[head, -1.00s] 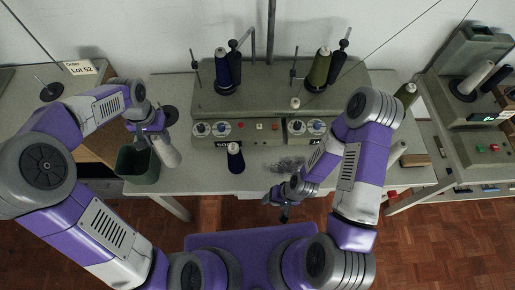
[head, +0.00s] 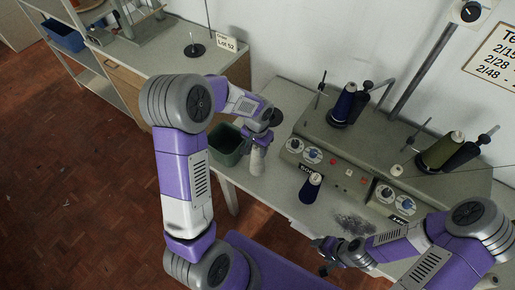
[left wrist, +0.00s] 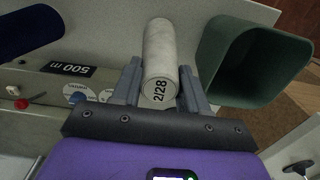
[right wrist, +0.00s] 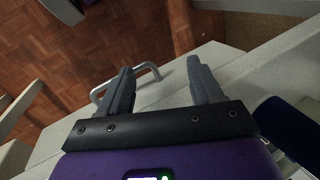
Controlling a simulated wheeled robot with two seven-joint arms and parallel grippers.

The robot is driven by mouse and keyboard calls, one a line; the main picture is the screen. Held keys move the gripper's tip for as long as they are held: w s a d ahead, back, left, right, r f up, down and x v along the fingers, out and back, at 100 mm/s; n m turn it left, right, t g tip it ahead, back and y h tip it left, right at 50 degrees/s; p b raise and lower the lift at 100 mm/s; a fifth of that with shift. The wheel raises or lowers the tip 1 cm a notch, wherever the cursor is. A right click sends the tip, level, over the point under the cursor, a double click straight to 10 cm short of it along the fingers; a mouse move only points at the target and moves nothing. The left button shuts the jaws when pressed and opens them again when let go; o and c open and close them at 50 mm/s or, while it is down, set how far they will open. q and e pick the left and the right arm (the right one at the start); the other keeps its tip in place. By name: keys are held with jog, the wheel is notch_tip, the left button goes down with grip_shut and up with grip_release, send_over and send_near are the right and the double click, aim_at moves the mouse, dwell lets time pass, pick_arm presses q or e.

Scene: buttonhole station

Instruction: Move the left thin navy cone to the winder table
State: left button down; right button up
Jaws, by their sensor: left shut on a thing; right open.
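My left gripper (head: 262,137) is shut on a pale grey cone (head: 257,160), holding it beside the green bin. In the left wrist view this cone (left wrist: 160,62) sits between the fingers with "2/28" on its end. One navy cone (head: 311,187) stands on the bench in front of the machine. Another navy cone (head: 344,104) stands on the machine's left spindle. Part of a navy cone (left wrist: 28,32) shows at the top left of the left wrist view. My right gripper (right wrist: 160,85) is open and empty by the bench's front edge. I cannot tell which table is the winder table.
The green bin (head: 224,146) is close to the left gripper. An olive cone (head: 440,150) stands on the machine (head: 365,140). Dark lint (head: 353,224) lies on the bench. A side table (head: 160,62) at left bears a "Lot 52" card (head: 226,41) and a spindle disc (head: 194,51).

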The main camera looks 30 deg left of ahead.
pick_arm(q)
jog(key=shift+f, duration=0.25)
jog(key=c, duration=0.6)
grip_release()
jog(key=shift+o, duration=0.2)
jog(key=shift+r, duration=0.15)
notch_tip(320, 180, up, 12)
jog(key=p, duration=0.1)
jog(key=shift+p, duration=0.4)
